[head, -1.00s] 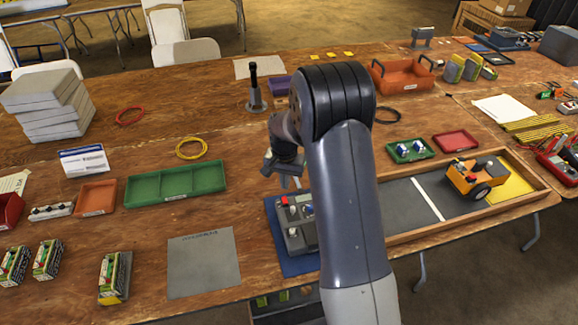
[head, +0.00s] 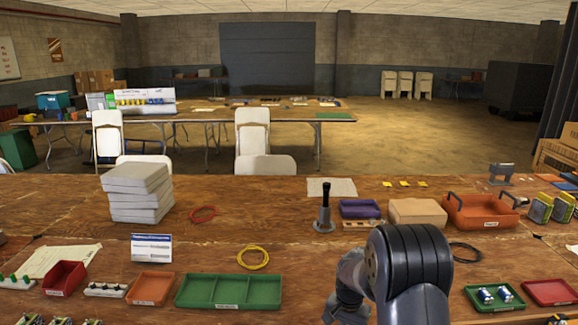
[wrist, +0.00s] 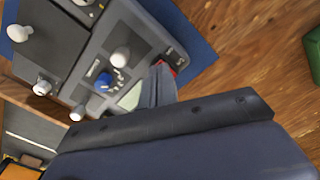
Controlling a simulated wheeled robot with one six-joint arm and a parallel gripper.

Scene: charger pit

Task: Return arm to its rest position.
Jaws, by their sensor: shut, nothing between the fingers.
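My arm (head: 411,268) rises at the lower right of the head view, bent at a dark rounded joint, with its wrist hanging down on the left. The fingertips are below the picture there. In the wrist view my gripper (wrist: 160,84) shows as dark narrow fingers, shut with nothing between them. It is in front of a grey control box (wrist: 112,40) with white knobs and one blue knob. The box lies on a blue mat (wrist: 184,28). The fingers overlap the box's edge in the picture; I cannot tell the gap, and no contact is visible.
A green divided tray (head: 229,291), a yellow cable ring (head: 253,257) and an orange bin (head: 151,288) lie left of my arm. A black upright handle (head: 325,207), a cardboard-coloured block (head: 417,212) and an orange tote (head: 480,211) stand behind it.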

